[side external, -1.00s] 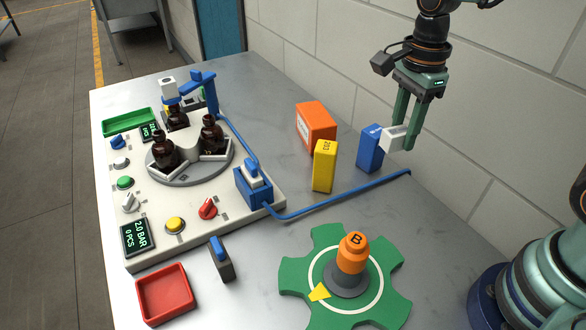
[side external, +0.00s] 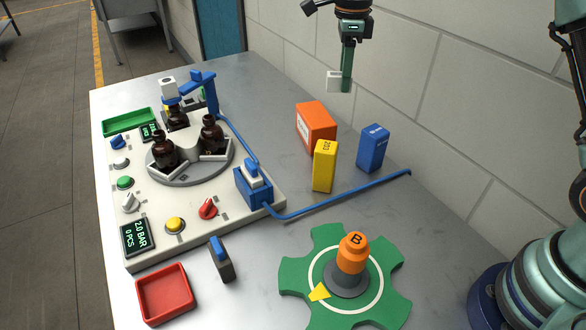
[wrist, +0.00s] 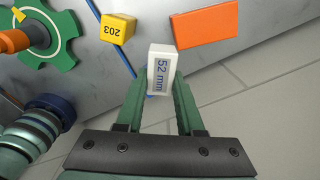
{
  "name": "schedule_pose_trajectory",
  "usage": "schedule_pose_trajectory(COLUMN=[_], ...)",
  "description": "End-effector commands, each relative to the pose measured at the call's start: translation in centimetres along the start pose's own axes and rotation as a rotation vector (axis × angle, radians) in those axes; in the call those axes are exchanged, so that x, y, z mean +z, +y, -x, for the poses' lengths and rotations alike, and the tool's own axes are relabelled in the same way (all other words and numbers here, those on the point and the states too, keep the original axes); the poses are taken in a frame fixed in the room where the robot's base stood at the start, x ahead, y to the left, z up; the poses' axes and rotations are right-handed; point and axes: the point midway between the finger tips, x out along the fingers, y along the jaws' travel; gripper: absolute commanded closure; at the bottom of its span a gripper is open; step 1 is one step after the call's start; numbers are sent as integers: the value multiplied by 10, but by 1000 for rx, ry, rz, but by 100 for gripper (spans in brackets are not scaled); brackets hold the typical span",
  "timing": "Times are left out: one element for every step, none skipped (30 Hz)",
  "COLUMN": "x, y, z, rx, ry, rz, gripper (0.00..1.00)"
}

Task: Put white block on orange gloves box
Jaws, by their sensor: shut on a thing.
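My gripper (side external: 345,82) is shut on the white block (side external: 334,81) and holds it in the air, above and to the right of the orange gloves box in the side view. In the wrist view the white block (wrist: 161,70) sits between the green fingertips (wrist: 160,85), with "52 mm" printed on it. The orange gloves box (side external: 317,126) stands on the table near the wall, with a white label on its front. In the wrist view its plain orange top (wrist: 206,25) shows at upper right, apart from the block.
A yellow box (side external: 325,166) stands just in front of the orange box. A blue box (side external: 373,148) stands to its right. A blue hose (side external: 330,201) runs along the table. The bottle machine (side external: 190,215) fills the left, and a green star wheel (side external: 312,258) is at front.

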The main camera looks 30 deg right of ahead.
Motion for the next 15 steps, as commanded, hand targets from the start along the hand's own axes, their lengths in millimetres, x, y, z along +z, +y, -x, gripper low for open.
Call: schedule_pose_trajectory(x=[5,7,10,12,14,16,18,20,21,22,23,24,24,25,25], y=[-11,-16,-23,-28,-32,-37,-41,-45,-48,-51,-53,-56,-57,-58,-60], z=[-6,-8,-11,-14,-16,-20,-22,-24,-27,-28,-30,-32,-33,-34,-35], rx=[1,2,1,1,1,2,1,0,1,0,0,0,-1,-1,-1], ry=[1,2,1,1,1,1,0,0,0,0,0,0,-1,-1,-1], rz=[-28,-45,-67,-82,-98,-116,-129,-142,-156,-166,-176,-185,-191,-197,-203], gripper=[100,100,100,100,100,100,100,100,100,100,100,100,100,100,100])
